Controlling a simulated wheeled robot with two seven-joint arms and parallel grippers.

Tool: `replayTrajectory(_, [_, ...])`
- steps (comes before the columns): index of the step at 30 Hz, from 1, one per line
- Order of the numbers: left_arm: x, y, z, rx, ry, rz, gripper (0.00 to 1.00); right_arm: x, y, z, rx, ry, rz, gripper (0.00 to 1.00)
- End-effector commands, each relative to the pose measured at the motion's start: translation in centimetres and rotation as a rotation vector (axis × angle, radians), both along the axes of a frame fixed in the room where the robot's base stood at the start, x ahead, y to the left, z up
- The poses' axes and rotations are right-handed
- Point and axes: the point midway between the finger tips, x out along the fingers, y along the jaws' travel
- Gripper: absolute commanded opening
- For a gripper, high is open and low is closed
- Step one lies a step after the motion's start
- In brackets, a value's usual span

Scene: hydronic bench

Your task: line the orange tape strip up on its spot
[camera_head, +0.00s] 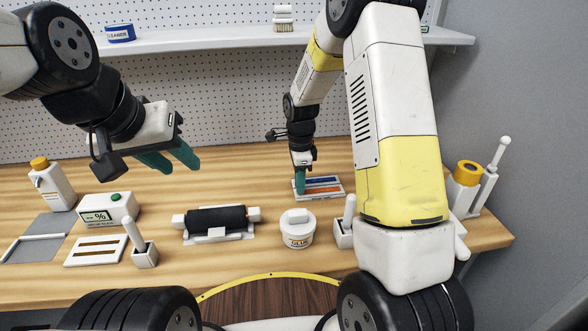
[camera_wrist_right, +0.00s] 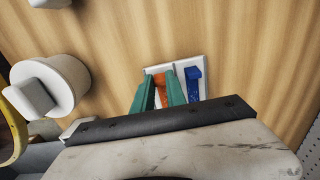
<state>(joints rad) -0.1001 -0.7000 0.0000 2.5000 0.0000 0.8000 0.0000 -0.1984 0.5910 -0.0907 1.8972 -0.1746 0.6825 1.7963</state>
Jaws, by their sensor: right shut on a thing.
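The orange tape strip (camera_wrist_right: 160,80) lies between the two green fingers of my right gripper (camera_wrist_right: 160,91) in the right wrist view. In the head view, my right gripper (camera_head: 299,188) is low over the left end of a white plate (camera_head: 340,195). The orange strip (camera_head: 325,190) lies along the front part of that plate, beside a blue strip (camera_head: 322,181). The right gripper is shut on the orange strip; the fingers hide part of it. My left gripper (camera_head: 170,162) hangs open and empty above the back left of the bench.
A glue tub (camera_head: 298,232) stands in front of the plate. A black roller on a stand (camera_head: 216,220) is further left. A display box (camera_head: 108,209), a striped white card (camera_head: 97,250) and a bottle (camera_head: 52,186) are at the left. Bare wood lies behind the roller.

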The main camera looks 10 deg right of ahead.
Motion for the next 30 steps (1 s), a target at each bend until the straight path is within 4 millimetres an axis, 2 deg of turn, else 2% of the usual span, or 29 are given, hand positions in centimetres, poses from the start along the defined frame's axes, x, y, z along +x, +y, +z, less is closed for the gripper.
replayTrajectory(5, [0.00, 0.00, 0.00, 0.000, 0.000, 0.000, 0.36, 0.00, 0.00, -0.01, 0.000, 0.000, 0.000, 0.00])
replayTrajectory(6, [0.00, 0.00, 0.00, 0.000, 0.000, 0.000, 0.36, 0.00, 0.00, 0.00, 0.000, 0.000, 0.000, 0.24])
replayTrajectory(9, [0.00, 0.00, 0.00, 0.000, 0.000, 0.000, 0.36, 0.00, -0.01, 0.00, 0.000, 0.000, 0.000, 0.42])
replayTrajectory(15, [0.00, 0.00, 0.00, 0.000, 0.000, 0.000, 0.36, 0.00, -0.01, 0.01, 0.000, 0.000, 0.000, 0.42])
replayTrajectory(17, [0.00, 0.00, 0.00, 0.000, 0.000, 0.000, 0.36, 0.01, -0.02, 0.01, 0.000, 0.000, 0.000, 0.38])
replayTrajectory(30, [0.00, 0.00, 0.00, 0.000, 0.000, 0.000, 0.36, 0.04, 0.00, 0.29, 0.000, -0.001, 0.000, 0.38])
